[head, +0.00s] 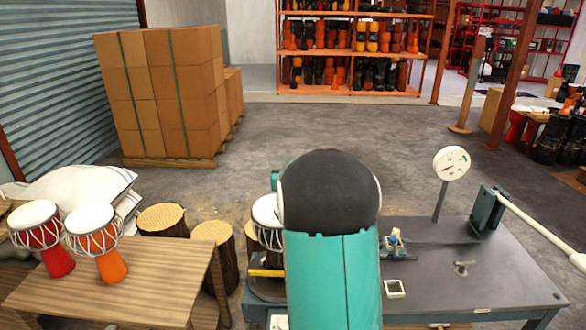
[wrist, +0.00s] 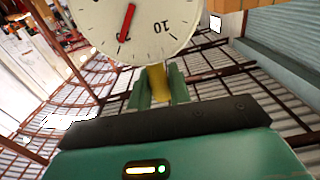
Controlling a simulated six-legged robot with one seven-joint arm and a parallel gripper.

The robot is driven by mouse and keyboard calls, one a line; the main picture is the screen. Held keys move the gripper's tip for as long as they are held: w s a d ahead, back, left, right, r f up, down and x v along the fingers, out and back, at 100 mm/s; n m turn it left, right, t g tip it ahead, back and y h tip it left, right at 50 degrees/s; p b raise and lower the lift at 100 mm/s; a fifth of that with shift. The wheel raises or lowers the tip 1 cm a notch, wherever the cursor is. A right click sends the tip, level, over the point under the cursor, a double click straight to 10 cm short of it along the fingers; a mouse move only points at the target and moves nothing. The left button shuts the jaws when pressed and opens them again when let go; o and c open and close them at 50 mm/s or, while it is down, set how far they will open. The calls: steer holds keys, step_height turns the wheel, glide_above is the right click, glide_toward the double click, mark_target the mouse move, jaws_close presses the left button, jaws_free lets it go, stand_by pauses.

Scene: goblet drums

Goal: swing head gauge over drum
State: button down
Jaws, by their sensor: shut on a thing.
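In the wrist view, my gripper (wrist: 158,92) has its two green fingers closed on a yellow grip (wrist: 157,78). A white dial (wrist: 140,22) with a red needle and the number 10 fills the top of that view, just beyond the grip. In the head view, my gripper is hidden behind my arm. A white-topped goblet drum (head: 267,212) stands upright at the left end of the grey bench, partly covered by my arm. A yellow bar (head: 265,272) shows low beside it. I cannot tell if this bar is the grip I hold.
A round dial on a post (head: 451,163) rises from the grey bench (head: 480,275), with a teal bracket (head: 487,210) and pale rod at right. Two drums (head: 36,235) stand on a wooden table (head: 125,280) at left. Stacked cartons (head: 160,90) stand behind. The floor beyond is open.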

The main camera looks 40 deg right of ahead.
steer(key=c, duration=1.3)
jaws_free()
steer(key=shift+c, duration=0.2)
steer(key=v, duration=1.4)
steer(key=s+a+r+n+g+y, duration=0.15)
steer(key=a+n+y, duration=0.65)
steer(key=a, duration=1.4)
steer(key=s+a+g+y, duration=0.2)
steer(key=s+a, duration=0.3)
steer(key=s, duration=0.3)
steer(key=s+a+f+n+g+y, duration=0.1)
steer(key=s+a+g+y, duration=0.1)
steer(key=s+a, duration=0.3)
steer(key=s+g, duration=0.1)
steer(key=s, duration=0.2)
steer(key=shift+s+a+f+g+y, duration=0.3)
steer(key=shift+s+g+y, duration=0.05)
steer(key=shift+y, duration=0.05)
